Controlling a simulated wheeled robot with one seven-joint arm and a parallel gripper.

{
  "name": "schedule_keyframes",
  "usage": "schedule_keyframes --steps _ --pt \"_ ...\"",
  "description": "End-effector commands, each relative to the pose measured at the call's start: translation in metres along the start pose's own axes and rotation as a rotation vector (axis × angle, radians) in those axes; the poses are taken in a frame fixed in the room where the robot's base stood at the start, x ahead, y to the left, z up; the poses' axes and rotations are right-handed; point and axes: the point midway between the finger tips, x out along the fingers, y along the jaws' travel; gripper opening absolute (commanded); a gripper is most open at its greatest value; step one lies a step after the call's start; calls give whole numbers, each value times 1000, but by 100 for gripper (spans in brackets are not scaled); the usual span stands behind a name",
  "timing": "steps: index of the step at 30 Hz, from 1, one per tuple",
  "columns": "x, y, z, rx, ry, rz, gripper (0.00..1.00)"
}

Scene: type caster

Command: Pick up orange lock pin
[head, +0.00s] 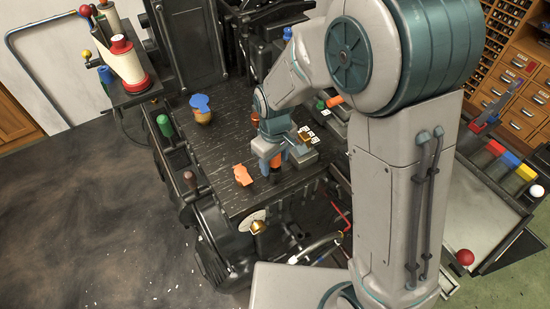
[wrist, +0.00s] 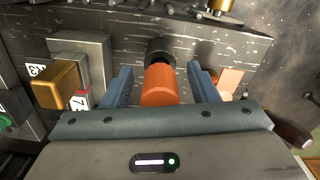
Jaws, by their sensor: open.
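An orange cylinder with a black end, which looks like the orange lock pin (wrist: 160,85), is between my gripper's fingers in the wrist view. In the head view the lock pin (head: 276,160) shows as a small orange patch, partly hidden by my gripper (head: 271,160). My gripper (wrist: 160,70) is open, with one finger on each side of the pin. A gap shows between the pin and each finger. The pin's lower part is hard to make out.
A second orange piece (head: 243,175) lies on the dark worktop (head: 225,160), left of the pin; it shows right of my gripper in the wrist view (wrist: 230,80). A grey block with a brass piece (wrist: 58,85) stands close by. A blue-topped brass object (head: 202,108) stands farther back.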

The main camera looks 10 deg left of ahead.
Motion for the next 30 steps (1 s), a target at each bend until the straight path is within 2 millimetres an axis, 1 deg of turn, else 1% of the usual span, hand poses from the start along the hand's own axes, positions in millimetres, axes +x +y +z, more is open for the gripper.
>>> schedule_keyframes --steps 2,5,6,7,8,16,20,26,30 --pt "0 0 0 0 0 0 54" --pt "0 0 0 0 0 0 29" --pt "0 0 0 0 0 0 18" --pt "0 0 0 0 0 0 9" --pt "0 0 0 0 0 0 5" --pt "-1 0 0 0 0 0 5" --pt "-5 0 0 0 0 0 5" --pt "-24 0 0 -1 2 1 5" --pt "-43 0 0 -1 1 1 5"
